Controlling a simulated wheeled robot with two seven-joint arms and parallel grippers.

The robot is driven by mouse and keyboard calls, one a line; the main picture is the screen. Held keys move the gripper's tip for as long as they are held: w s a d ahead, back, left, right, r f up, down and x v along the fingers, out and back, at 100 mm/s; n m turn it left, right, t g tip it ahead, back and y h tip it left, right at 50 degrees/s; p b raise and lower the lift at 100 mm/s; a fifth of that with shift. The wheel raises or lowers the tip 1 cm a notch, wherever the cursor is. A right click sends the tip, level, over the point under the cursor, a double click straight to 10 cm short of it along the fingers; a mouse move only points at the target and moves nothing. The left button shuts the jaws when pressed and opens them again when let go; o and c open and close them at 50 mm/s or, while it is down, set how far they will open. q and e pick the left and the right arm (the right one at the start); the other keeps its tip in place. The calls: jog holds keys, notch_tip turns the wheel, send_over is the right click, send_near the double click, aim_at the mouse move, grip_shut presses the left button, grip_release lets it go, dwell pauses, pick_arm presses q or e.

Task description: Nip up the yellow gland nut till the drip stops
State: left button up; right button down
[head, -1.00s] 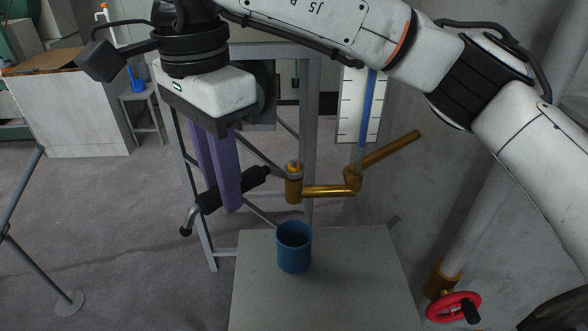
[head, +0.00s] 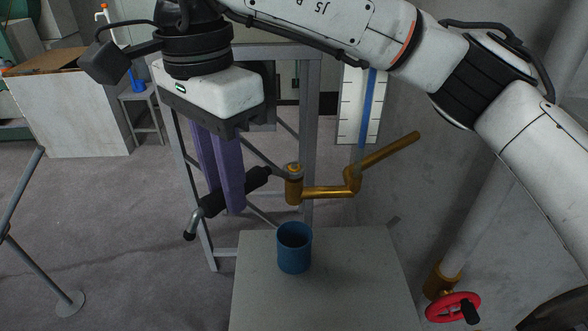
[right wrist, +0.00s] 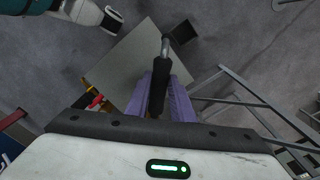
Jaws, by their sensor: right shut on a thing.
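The yellow gland nut (head: 293,168) sits on top of the upright brass fitting (head: 294,190) in the middle of the head view. My right gripper (head: 224,200), with purple fingers, is to its left and shut on the black handle of a tool (head: 257,178). The tool's grey end reaches the nut; whether it is seated around it is too small to tell. Its bent metal end points down left. The right wrist view shows the handle (right wrist: 158,92) between the purple fingers. No drip can be made out. My left gripper is in neither view.
A blue cup (head: 294,250) stands on a grey tabletop (head: 330,300) below the fitting. A brass pipe and lever (head: 390,150) extend right, before a scale with a blue column (head: 368,105). A grey metal frame (head: 312,110) stands behind. A red handwheel (head: 453,307) is lower right.

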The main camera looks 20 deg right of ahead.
jog(key=shift+r+p, duration=0.3)
jog(key=shift+r, duration=0.3)
notch_tip(320, 180, up, 5)
jog(key=p, duration=0.4)
jog(key=shift+f, duration=0.2)
dwell(0.6)
